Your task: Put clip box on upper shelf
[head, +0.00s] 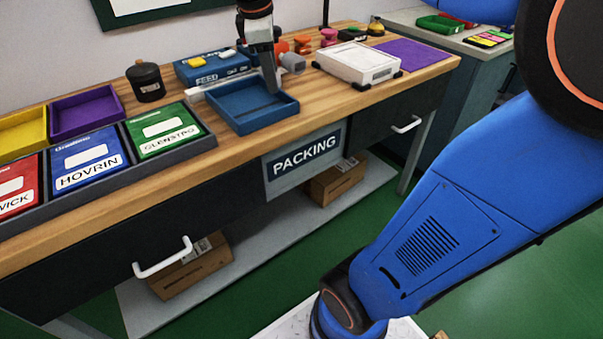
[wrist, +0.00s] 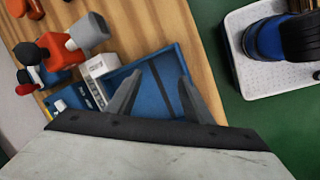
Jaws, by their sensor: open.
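My gripper (head: 271,88) is over a blue open tray (head: 225,118) on the wooden bench, its fingers reaching down at the tray. In the wrist view its two fingers (wrist: 161,76) are apart with nothing between them, and the blue tray (wrist: 165,62) lies beyond them. I cannot tell whether the fingers touch the tray. No label names a clip box, so I cannot tell which thing it is. A white narrow box (wrist: 97,66) and a blue box marked FEED (head: 205,76) are beside the tray. I see no upper shelf.
A white scale (head: 345,64) stands right of the tray, with orange and grey items (head: 293,62) behind. A black canister (head: 145,82) and labelled bins (head: 90,165) are left. Cardboard boxes (head: 338,180) sit on a low shelf (head: 375,180). Bench room is free in front of the scale.

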